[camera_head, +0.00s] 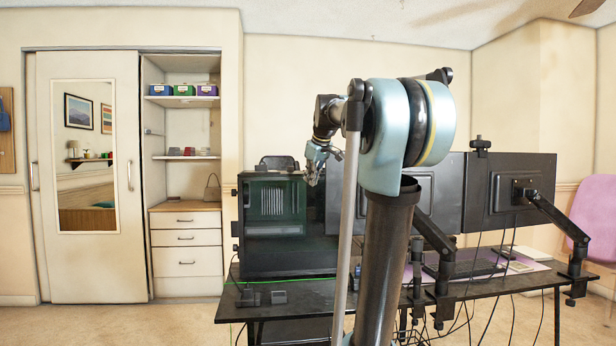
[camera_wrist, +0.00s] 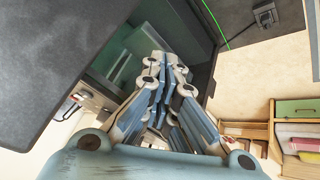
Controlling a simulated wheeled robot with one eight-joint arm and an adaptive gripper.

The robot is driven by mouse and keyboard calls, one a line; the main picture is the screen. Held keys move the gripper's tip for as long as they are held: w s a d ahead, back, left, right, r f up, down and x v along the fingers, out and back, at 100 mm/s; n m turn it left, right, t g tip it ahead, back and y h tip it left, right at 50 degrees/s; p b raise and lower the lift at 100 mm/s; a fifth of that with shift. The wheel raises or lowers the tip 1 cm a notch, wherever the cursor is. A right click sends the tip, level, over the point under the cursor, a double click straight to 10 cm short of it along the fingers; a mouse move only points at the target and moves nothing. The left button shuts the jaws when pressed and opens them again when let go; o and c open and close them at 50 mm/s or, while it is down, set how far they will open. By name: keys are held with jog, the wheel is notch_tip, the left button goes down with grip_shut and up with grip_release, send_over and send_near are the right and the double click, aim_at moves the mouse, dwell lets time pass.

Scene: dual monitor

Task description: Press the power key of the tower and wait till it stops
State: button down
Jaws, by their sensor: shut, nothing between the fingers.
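The black tower (camera_head: 290,256) stands at the left end of the desk in the head view, with a dark greenish glass side. Its power key cannot be made out in either view. My gripper (camera_head: 312,180) is by the tower's upper right part in the head view; whether it touches cannot be told. In the wrist view my gripper (camera_wrist: 163,62) has its fingers together with nothing between them. Behind the fingertips is the tower's greenish panel (camera_wrist: 187,25). A large dark grey surface (camera_wrist: 60,50) fills the upper left, close by.
Two monitors on arms (camera_head: 507,195) stand right of the tower, seen from behind, with cables hanging below. The black desk (camera_head: 320,300) has small dark blocks at its front left edge. A shelf unit (camera_head: 185,225) and mirror door stand behind. Floor at left is clear.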

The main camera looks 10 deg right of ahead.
jog(key=w+r+n+t, duration=0.2)
jog(key=w+r+n, duration=0.1)
jog(key=w+r, duration=1.1)
jog(key=w, duration=0.4)
jog(key=shift+d+n+y, duration=0.3)
jog(key=shift+d, duration=0.05)
jog(key=shift+f, duration=4.3)
jog(key=shift+f, duration=0.2)
jog(key=shift+f, duration=0.15)
jog(key=shift+f, duration=0.4)
jog(key=shift+r, duration=0.8)
